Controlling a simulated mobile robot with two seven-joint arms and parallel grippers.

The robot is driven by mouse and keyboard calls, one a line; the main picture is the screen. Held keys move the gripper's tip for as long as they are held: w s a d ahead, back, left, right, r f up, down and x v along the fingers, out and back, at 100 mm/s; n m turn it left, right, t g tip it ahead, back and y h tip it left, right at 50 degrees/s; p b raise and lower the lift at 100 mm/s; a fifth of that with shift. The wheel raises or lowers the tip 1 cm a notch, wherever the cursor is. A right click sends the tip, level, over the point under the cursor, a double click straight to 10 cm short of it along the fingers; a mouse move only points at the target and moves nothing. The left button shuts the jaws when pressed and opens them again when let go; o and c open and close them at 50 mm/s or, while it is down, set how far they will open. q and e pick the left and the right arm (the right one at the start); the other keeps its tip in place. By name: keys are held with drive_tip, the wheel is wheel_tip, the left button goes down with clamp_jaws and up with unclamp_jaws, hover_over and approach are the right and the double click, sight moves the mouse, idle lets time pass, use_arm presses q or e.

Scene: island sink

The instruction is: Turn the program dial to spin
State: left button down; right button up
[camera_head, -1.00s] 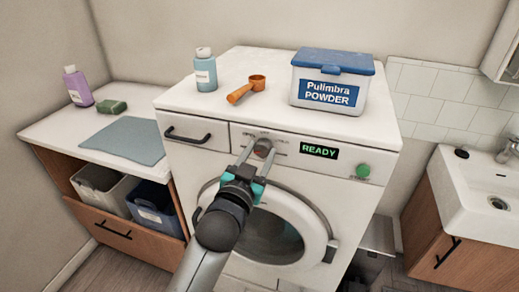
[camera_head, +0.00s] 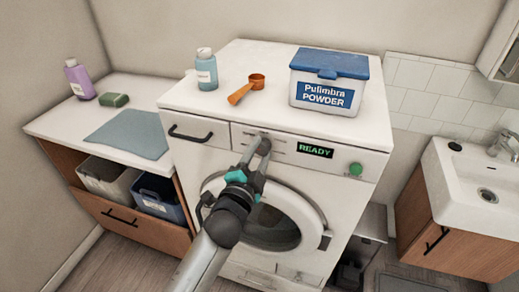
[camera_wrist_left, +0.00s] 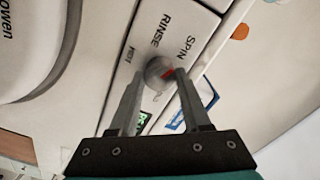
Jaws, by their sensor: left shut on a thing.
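The program dial (camera_head: 264,138) is a small grey knob on the white washing machine's front panel. I cannot tell whether the mark lines up exactly with SPIN. My left gripper (camera_head: 258,150) is shut on the dial, with one finger on each side. In the wrist view the fingers (camera_wrist_left: 158,78) come from below. The right gripper is not in view.
The green READY display (camera_head: 315,150) and a green button (camera_head: 356,169) are right of the dial. The round door (camera_head: 313,207) is below, behind my arm.

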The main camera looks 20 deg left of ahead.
use_arm(q)
drive_tip(key=shift+m, duration=0.6)
drive_tip(key=shift+c, duration=1.8)
unclamp_jaws()
drive_tip(key=s+b, duration=0.1)
drive_tip(key=s, duration=1.4)
drive_tip(key=shift+a, duration=0.25)
drive_tip(key=shift+s, duration=0.1)
